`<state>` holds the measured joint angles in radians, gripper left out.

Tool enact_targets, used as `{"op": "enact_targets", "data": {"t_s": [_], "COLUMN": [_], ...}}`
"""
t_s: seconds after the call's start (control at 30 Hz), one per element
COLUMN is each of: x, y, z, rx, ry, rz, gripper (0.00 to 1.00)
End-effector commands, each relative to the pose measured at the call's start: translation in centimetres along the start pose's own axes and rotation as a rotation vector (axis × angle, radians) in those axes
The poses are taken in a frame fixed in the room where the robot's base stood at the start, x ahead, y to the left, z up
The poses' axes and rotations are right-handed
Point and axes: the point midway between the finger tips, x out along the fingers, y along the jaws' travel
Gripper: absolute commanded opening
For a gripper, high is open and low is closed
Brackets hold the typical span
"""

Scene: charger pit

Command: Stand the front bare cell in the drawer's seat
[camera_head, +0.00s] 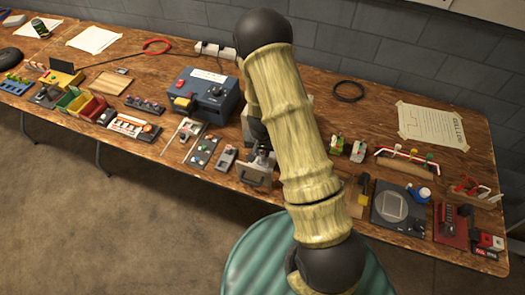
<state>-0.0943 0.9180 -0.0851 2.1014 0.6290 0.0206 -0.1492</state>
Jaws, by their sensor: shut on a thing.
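My gripper (262,150) is small in view and partly hidden behind my own arm. It points down just over a pale metal drawer (257,175) with a handle on its front. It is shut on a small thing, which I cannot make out. The drawer stands out at the bench's front edge, and its seat is too small and too covered to see. The unit behind the drawer is mostly hidden by my arm. I cannot pick out the bare cell for certain.
A blue charger box (207,95) with a dial stands left of the drawer. Small switch panels (203,150) lie close by on the left. Green and red-topped blocks (337,145) stand to the right, before a black cable ring (348,91). The wooden bench (430,90) has bare room at the back right.

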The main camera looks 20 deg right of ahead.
Motion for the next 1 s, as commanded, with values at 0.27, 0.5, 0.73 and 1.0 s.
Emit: {"op": "enact_targets", "data": {"t_s": [0.27, 0.5, 0.73, 1.0], "x": [0.21, 0.71, 0.97, 0.95], "y": [-0.04, -0.05, -0.07, -0.07], "z": [0.05, 0.13, 0.18, 0.17], "rx": [-0.001, -0.001, -0.001, -0.001], "ry": [0.000, 0.000, 0.000, 0.000], "rz": [0.000, 0.000, 0.000, 0.000], "gripper": [0.00, 0.00, 0.00, 0.00]}}
